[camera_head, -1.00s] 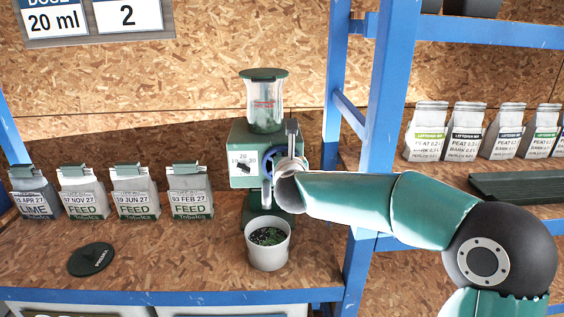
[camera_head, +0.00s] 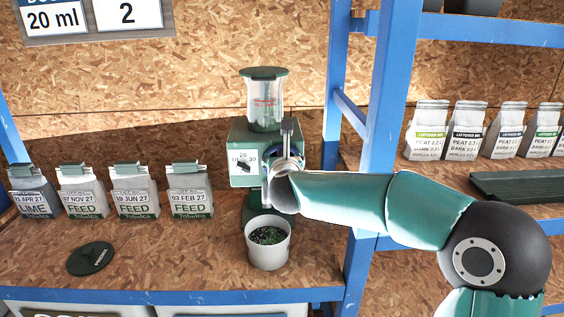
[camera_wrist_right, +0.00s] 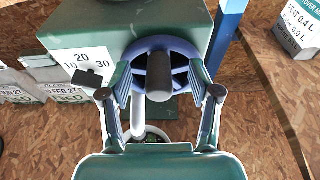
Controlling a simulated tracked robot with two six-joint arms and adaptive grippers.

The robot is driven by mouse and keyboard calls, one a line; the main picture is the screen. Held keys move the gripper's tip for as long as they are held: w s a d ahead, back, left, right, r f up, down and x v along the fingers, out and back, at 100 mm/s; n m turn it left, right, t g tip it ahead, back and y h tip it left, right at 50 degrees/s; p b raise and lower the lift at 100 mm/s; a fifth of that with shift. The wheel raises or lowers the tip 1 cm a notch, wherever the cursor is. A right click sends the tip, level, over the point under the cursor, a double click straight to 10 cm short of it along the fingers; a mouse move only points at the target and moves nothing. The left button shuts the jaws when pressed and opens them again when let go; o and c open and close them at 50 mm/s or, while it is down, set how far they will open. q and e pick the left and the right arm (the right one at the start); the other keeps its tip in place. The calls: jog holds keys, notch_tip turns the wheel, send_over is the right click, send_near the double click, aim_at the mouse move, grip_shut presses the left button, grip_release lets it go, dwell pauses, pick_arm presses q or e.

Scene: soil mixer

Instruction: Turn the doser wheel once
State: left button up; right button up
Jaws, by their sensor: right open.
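The green doser (camera_head: 243,140) stands on the shelf against the wooden wall, with a clear hopper (camera_head: 265,105) on top. Its blue doser wheel (camera_wrist_right: 181,78) has a grey handle (camera_wrist_right: 158,72) that points toward the wrist camera. My right gripper (camera_wrist_right: 160,97) is open, with one finger on each side of the handle, near the wheel's rim; I cannot tell whether they touch. In the head view my right gripper (camera_head: 284,165) covers most of the wheel. A dial (camera_head: 243,167) marked 10, 20 and 30 is on the doser's front. My left gripper is out of view.
A pot with dark contents (camera_head: 267,243) stands below the doser. Several labelled bags (camera_head: 133,192) line the shelf to the left, and a dark round lid (camera_head: 90,258) lies in front. A blue post (camera_head: 380,110) stands close to the right of the doser.

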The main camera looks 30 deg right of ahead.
jog(key=s+a+b, duration=0.2)
jog(key=s+a, duration=0.2)
jog(key=s, duration=0.2)
jog(key=shift+s+b, duration=0.3)
dwell(0.5)
